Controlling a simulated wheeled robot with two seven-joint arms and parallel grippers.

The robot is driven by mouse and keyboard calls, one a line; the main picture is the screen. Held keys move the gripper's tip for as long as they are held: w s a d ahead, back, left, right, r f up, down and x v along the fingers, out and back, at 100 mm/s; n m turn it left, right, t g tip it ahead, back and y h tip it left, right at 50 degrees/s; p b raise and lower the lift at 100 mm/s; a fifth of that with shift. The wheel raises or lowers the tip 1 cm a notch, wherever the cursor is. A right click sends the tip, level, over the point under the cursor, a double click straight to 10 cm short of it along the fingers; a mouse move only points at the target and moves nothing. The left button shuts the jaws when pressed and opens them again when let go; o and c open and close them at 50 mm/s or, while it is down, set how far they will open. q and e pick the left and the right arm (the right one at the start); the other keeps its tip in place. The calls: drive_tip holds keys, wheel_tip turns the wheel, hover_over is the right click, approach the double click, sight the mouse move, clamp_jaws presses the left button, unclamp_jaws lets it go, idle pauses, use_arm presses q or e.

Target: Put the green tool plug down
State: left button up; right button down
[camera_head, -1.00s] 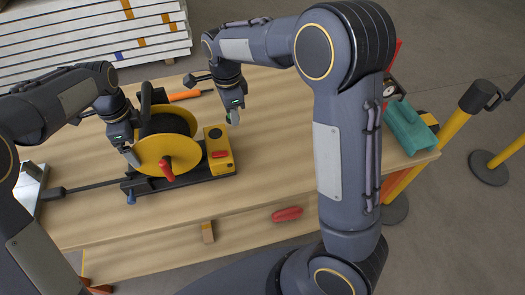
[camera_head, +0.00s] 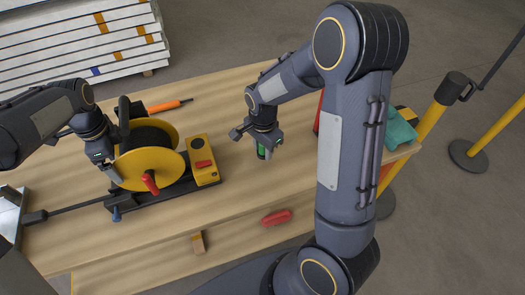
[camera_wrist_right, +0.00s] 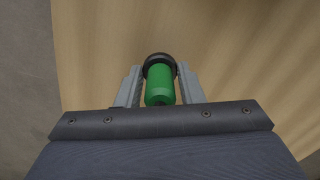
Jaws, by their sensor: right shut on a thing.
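My right gripper (camera_head: 265,147) is over the wooden table, to the right of the yellow box on the reel's base. It is shut on the green tool plug (camera_head: 261,152), which points down below the fingers. In the right wrist view the green plug (camera_wrist_right: 160,88), with a black ring at its far end, sits between the two grey fingers (camera_wrist_right: 160,84). I cannot tell whether the plug touches the table. My left gripper (camera_head: 112,166) is at the left side of the yellow reel (camera_head: 150,168); its finger opening is unclear.
The yellow box (camera_head: 203,160) with a red switch stands beside the reel. An orange-handled tool (camera_head: 165,105) lies behind it. A red object (camera_head: 276,217) lies near the front. A teal case (camera_head: 398,130) is at the table's right end. Table around my right gripper looks clear.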

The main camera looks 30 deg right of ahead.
drive_tip(key=shift+f, duration=0.8)
drive_tip(key=shift+f, duration=0.6)
drive_tip(key=c, duration=1)
unclamp_jaws()
drive_tip(key=shift+o, duration=0.2)
